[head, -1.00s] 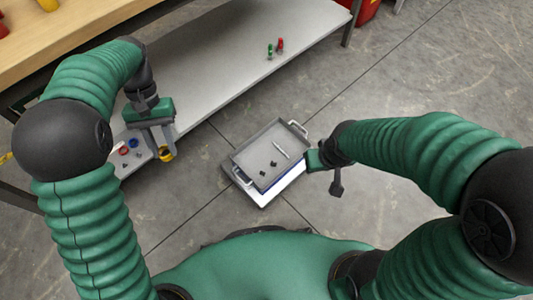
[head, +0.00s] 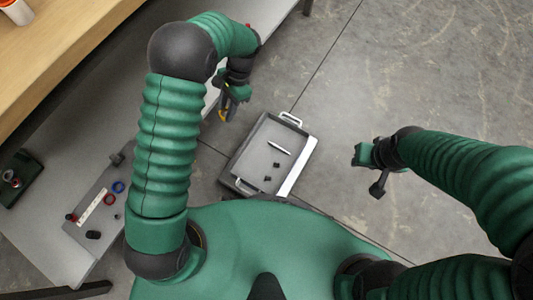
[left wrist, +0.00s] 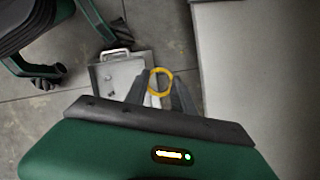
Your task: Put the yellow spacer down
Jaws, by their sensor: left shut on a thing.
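The yellow spacer (head: 222,116) is a ring. My left gripper (head: 226,110) is shut on it and holds it in the air left of the grey tray (head: 258,155). In the left wrist view the spacer (left wrist: 160,81) sits between the fingertips of my left gripper (left wrist: 157,93), its open middle facing the camera. The tray (left wrist: 112,74) shows below and left of it there. My right gripper (head: 364,156) is off to the right of the tray, over bare floor; its finger opening cannot be made out.
The tray has two handles and holds a silver pen-like piece (head: 279,148) and two small dark pieces (head: 276,165). A grey low shelf (head: 40,225) at left bears a panel with a blue ring (head: 118,187), a red ring (head: 109,199) and black parts. Floor right of the tray is clear.

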